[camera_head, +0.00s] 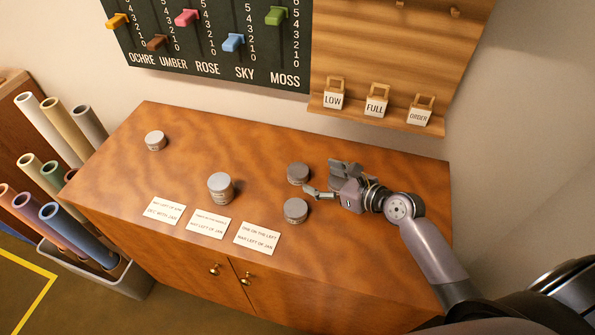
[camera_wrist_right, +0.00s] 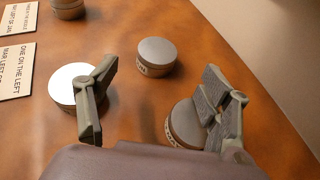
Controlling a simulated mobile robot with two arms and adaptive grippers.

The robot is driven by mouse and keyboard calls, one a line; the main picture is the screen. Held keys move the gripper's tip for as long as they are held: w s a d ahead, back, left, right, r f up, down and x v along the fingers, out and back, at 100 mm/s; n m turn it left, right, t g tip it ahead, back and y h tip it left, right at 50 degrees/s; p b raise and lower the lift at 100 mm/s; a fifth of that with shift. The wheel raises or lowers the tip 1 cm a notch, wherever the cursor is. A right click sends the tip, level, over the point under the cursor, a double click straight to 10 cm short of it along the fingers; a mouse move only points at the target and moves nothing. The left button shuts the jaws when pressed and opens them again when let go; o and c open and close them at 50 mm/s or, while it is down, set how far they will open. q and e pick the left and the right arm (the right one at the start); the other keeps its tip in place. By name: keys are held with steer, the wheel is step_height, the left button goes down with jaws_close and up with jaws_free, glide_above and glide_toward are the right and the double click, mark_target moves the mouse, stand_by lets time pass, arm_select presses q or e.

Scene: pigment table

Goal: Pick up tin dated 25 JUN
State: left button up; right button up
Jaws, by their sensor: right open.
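Several round grey tins stand on the wooden cabinet top (camera_head: 110,160). In the head view, one tin (camera_head: 155,140) is far left, a taller one (camera_head: 221,187) is central, and two (camera_head: 298,173) (camera_head: 295,210) are left of my right gripper (camera_head: 322,180). The right gripper is open and holds nothing visible. In the right wrist view, its left finger overlaps a bright-lidded tin (camera_wrist_right: 70,82) and its right finger partly covers another tin (camera_wrist_right: 184,126). A tin (camera_wrist_right: 157,55) stands beyond, between the fingers. Tin labels are too small to read, so I cannot tell which is 25 JUN. My left gripper is not visible.
Three white cards (camera_head: 164,211) (camera_head: 208,223) (camera_head: 257,237) lie along the front edge. A slider board (camera_head: 215,40) hangs behind. Rolled tubes (camera_head: 60,130) stand left. The left part of the top has free room.

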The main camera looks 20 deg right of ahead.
mark_target(300, 171)
steer(key=x, duration=0.3)
steer(key=shift+w+a+f, duration=0.1)
steer(key=shift+w, duration=0.05)
steer(key=x, duration=0.5)
steer(key=shift+f, duration=0.2)
arm_select(q)
steer(key=w, duration=0.3)
steer(key=shift+d+r+t, duration=0.1)
steer(key=shift+r+t, duration=0.1)
steer(key=shift+t, duration=0.1)
arm_select(e)
steer(key=shift+c, duration=0.2)
steer(key=c, duration=0.5)
arm_select(q)
steer(key=shift+w, duration=0.45)
arm_select(e)
steer(key=c, duration=0.7)
